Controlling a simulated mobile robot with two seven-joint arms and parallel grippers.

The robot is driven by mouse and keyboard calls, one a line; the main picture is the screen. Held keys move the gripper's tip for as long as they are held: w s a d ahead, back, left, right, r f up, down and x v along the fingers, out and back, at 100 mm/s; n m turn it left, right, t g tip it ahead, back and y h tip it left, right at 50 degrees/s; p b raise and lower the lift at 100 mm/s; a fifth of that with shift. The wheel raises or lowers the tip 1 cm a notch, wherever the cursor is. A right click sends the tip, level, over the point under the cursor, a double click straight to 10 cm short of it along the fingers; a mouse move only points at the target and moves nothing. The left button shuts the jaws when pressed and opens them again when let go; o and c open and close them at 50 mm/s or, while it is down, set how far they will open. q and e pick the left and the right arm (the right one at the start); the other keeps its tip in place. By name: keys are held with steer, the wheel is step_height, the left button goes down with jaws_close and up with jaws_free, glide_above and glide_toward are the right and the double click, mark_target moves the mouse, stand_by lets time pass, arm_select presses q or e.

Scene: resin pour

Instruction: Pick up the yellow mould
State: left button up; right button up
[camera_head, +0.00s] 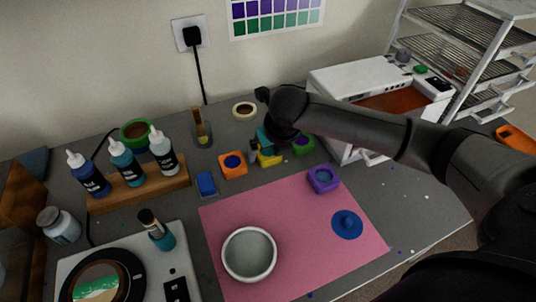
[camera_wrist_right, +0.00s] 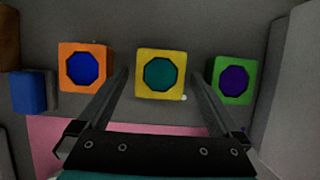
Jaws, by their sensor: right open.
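The yellow mould (camera_wrist_right: 160,60) has a teal octagonal fill and sits on the grey table; in the head view it (camera_head: 268,160) is partly hidden by my right gripper (camera_head: 268,148). My right gripper (camera_wrist_right: 160,85) is open and points down at the mould. In the right wrist view its two fingers stand on either side of the mould's near part, with gaps on both sides. Nothing is held. My left gripper does not show.
An orange mould (camera_head: 233,166) stands left of the yellow one and a green mould (camera_head: 304,145) right of it, both close. A purple mould (camera_head: 323,180) and a bowl (camera_head: 249,255) are on the pink mat (camera_head: 290,237). A white machine (camera_head: 350,75) stands behind right.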

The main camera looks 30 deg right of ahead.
steer(key=c, duration=1.3)
steer(key=shift+r, duration=0.1)
step_height(320, 180, up, 20)
steer(key=p, duration=0.4)
